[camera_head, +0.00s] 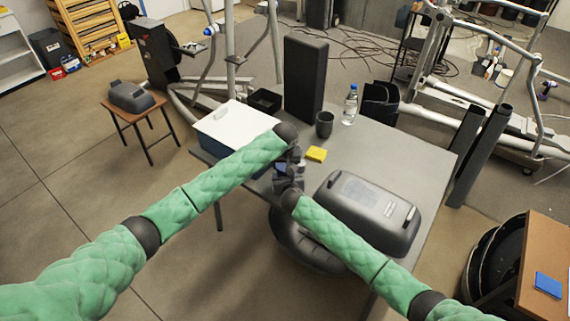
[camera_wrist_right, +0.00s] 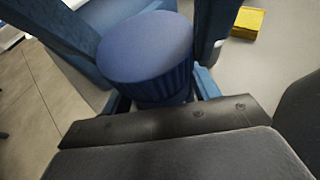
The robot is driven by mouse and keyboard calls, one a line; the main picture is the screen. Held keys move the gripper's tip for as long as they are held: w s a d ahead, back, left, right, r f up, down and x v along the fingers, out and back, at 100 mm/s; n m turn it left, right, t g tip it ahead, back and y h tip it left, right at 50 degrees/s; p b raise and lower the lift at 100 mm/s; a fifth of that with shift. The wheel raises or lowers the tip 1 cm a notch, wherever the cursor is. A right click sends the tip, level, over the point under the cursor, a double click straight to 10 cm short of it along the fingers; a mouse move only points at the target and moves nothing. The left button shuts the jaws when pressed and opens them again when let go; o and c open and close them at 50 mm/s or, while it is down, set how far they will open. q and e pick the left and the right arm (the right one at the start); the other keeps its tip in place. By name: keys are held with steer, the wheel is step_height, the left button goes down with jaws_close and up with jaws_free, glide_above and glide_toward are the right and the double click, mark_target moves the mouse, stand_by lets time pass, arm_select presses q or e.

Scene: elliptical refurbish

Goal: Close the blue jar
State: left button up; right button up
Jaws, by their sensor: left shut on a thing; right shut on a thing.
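The blue jar shows large in the right wrist view, with a round, flat-topped blue lid (camera_wrist_right: 147,45) with a ribbed edge. Part of the blue jar body (camera_wrist_right: 165,97) shows under the lid; I cannot tell whether the lid is seated fully. My right gripper (camera_wrist_right: 160,98) is shut on the jar body, with its fingers on either side. In the head view my left gripper (camera_head: 291,166) meets the right one over the table's near edge. It is shut on the lid. The grippers mostly hide the jar there.
The grey table (camera_head: 400,150) holds a blue box with a white lid (camera_head: 235,125), a yellow sponge (camera_head: 316,154), a dark cup (camera_head: 324,124), a water bottle (camera_head: 350,105), a tall black block (camera_head: 305,80) and a large dark case (camera_head: 368,205). A dark stool (camera_head: 300,245) stands below.

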arm_select(q)
steer(key=shift+f, duration=0.15)
steer(key=shift+f, duration=0.75)
steer(key=shift+s+f, duration=0.1)
steer(key=shift+f, duration=0.4)
